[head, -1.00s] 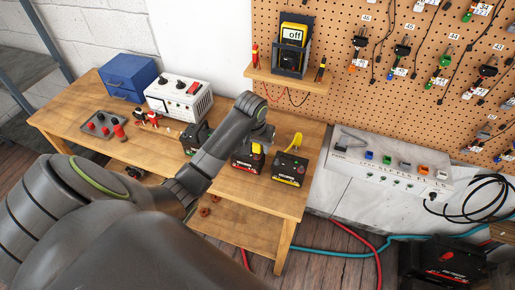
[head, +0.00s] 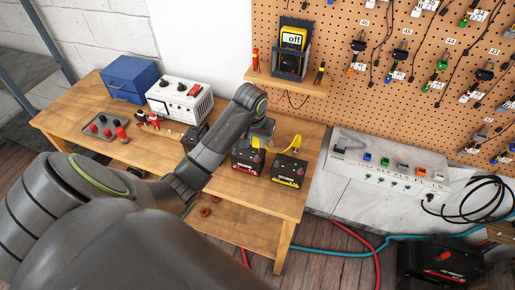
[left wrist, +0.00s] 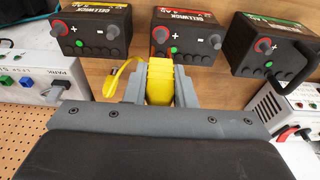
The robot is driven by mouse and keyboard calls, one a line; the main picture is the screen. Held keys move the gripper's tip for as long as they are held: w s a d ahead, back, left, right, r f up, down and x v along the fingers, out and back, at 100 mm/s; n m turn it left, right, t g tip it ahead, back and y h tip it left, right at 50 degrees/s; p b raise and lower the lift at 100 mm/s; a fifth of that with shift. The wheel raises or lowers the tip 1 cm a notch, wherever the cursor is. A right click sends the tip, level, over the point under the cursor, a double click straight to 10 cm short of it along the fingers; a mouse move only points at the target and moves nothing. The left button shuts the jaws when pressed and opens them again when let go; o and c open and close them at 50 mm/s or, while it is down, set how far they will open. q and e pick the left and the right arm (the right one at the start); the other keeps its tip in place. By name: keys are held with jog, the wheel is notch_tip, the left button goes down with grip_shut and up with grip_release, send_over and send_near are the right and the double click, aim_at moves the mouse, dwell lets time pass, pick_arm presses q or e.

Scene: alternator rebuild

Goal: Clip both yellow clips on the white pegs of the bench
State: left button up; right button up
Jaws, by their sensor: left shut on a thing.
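My left gripper (left wrist: 160,78) is shut on a yellow clip (left wrist: 160,86), held between its two grey fingers in the left wrist view. In the head view, the left gripper (head: 262,132) is above the batteries on the wooden bench (head: 225,190). A yellow lead (left wrist: 124,73) loops from the clip to the left, ending in a thicker yellow piece (left wrist: 109,88) that may be the other clip. The lead also shows in the head view (head: 294,143). I cannot make out the white pegs clearly. My right gripper is not in view.
Black batteries (head: 289,171) stand along the bench. A white power supply (head: 180,100), a blue box (head: 130,79) and a grey tray (head: 103,130) are to the left. A white socket panel (head: 385,165) and a pegboard (head: 340,75) are to the right.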

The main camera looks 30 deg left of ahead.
pick_arm(q)
jog(key=shift+w, duration=0.15)
dwell(0.4)
jog(key=w+a+b, duration=0.3)
jog(key=w+b, duration=0.4)
jog(key=w, duration=0.7)
jog(key=b+x, duration=0.1)
jog(key=x, duration=0.1)
jog(key=s+b+x, duration=0.1)
jog(key=x, duration=0.5)
jog(key=shift+s+d+f+b, duration=0.15)
jog(key=shift+d+f+b, duration=0.05)
jog(key=shift+f+b, duration=0.2)
jog(key=shift+f, duration=0.55)
jog(key=shift+f+b, duration=0.15)
jog(key=shift+b, duration=0.15)
jog(key=shift+s+b+x, duration=0.2)
jog(key=shift+b+x, duration=0.35)
jog(key=shift+x, duration=0.45)
